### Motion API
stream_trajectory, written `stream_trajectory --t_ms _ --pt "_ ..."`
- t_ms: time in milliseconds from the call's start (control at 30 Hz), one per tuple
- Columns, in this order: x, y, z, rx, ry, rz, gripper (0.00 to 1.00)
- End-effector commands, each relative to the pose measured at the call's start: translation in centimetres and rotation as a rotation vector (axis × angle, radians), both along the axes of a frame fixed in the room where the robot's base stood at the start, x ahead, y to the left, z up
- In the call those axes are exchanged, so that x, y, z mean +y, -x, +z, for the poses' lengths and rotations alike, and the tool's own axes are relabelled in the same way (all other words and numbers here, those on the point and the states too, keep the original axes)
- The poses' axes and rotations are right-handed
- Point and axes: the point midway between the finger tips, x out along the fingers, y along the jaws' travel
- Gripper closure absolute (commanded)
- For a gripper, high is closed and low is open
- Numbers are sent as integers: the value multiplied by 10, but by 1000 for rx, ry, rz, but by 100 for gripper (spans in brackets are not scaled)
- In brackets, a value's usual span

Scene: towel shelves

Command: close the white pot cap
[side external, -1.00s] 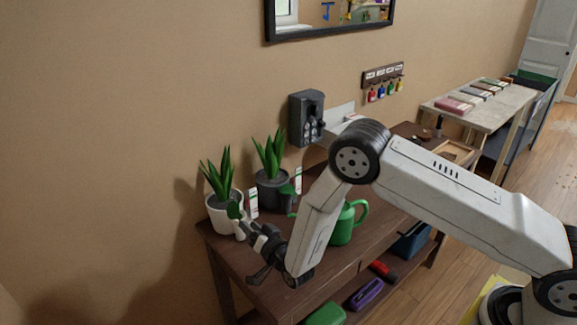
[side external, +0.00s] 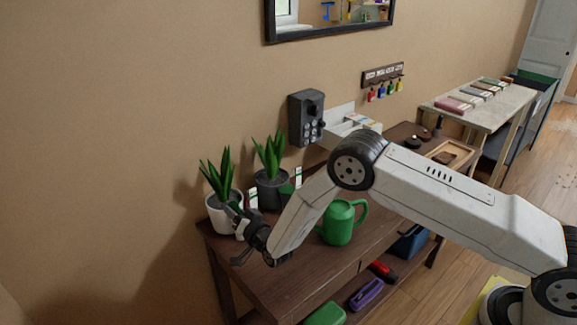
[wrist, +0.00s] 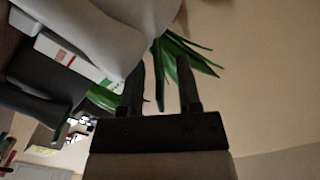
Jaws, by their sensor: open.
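The white pot (side external: 221,219) with a leafy plant stands at the left end of the brown table. A striped label card (side external: 252,198) is beside it. My gripper (side external: 233,211) is in front of the pot's right side, close to it; contact cannot be told. In the wrist view my gripper (wrist: 162,72) has two dark fingers apart, with green leaves behind the gap. Large pale shapes fill the upper left there, likely the white pot. A green piece (wrist: 103,97) shows left of the fingers; I cannot tell which pot it belongs to. The white pot's cap is not clearly visible in the side view.
A green watering can (side external: 341,224) is farther right. A grey box (side external: 306,118) is on the wall. The table's front left is clear.

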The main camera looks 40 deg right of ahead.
Motion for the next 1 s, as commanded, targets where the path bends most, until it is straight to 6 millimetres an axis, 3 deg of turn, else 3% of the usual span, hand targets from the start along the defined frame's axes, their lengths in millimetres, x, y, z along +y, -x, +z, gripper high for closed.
stream_trajectory --t_ms 200,233,333,367,700,1000 --pt "0 0 0 0 0 0 57" --pt "0 0 0 0 0 0 64" --pt "0 0 0 0 0 0 95" --pt "0 0 0 0 0 0 100" --pt "-1 0 0 1 -21 -1 100" --pt "-4 0 -3 1 -182 -1 100"
